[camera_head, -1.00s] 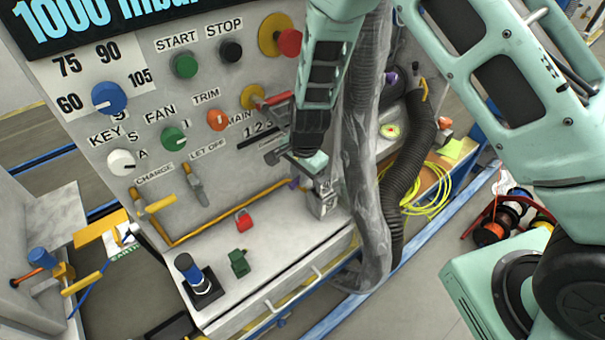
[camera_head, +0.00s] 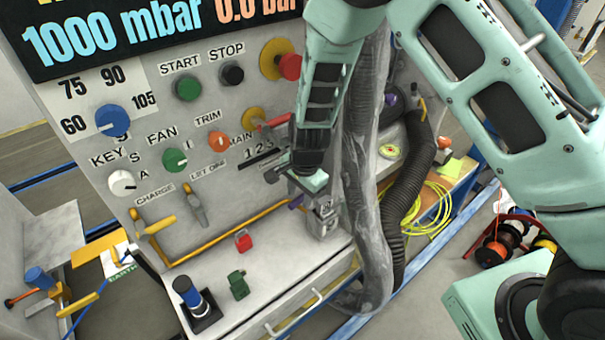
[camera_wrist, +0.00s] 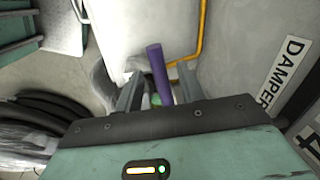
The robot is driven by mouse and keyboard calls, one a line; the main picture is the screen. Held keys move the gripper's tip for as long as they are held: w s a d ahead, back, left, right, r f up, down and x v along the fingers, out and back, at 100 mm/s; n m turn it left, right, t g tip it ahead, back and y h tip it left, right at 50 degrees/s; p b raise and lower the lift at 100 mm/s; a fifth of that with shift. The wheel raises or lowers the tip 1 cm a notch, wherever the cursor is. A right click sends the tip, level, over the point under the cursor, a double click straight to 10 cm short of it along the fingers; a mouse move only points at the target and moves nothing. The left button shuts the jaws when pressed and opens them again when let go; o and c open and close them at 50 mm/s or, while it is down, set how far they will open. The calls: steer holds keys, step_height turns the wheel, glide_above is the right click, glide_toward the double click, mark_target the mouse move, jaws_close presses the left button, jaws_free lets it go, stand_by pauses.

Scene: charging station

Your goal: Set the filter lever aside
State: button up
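A purple rod (camera_wrist: 159,72), which I take for the filter lever's handle, shows in the wrist view between the two fingers of my gripper (camera_wrist: 158,90). The fingers stand apart, with a gap on each side of the rod. A small green round part (camera_wrist: 156,99) shows low between the fingers. In the head view, my gripper (camera_head: 308,182) is low in front of the panel, and only a short bit of the purple handle (camera_head: 296,202) shows below it. The fingertips are mostly hidden there.
A metal fitting (camera_head: 325,221) stands on the ledge (camera_head: 290,250) by my gripper. A clear-wrapped hose (camera_head: 362,190) hangs close on its right. Red (camera_head: 243,240) and green (camera_head: 238,285) blocks sit on the ledge, with bare surface between them and the fitting.

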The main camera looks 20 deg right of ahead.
step_height(320, 180, up, 17)
steer(key=s+d, duration=0.1)
steer(key=s, duration=0.1)
steer(key=shift+d+f+b, duration=0.15)
steer(key=shift+b, duration=0.3)
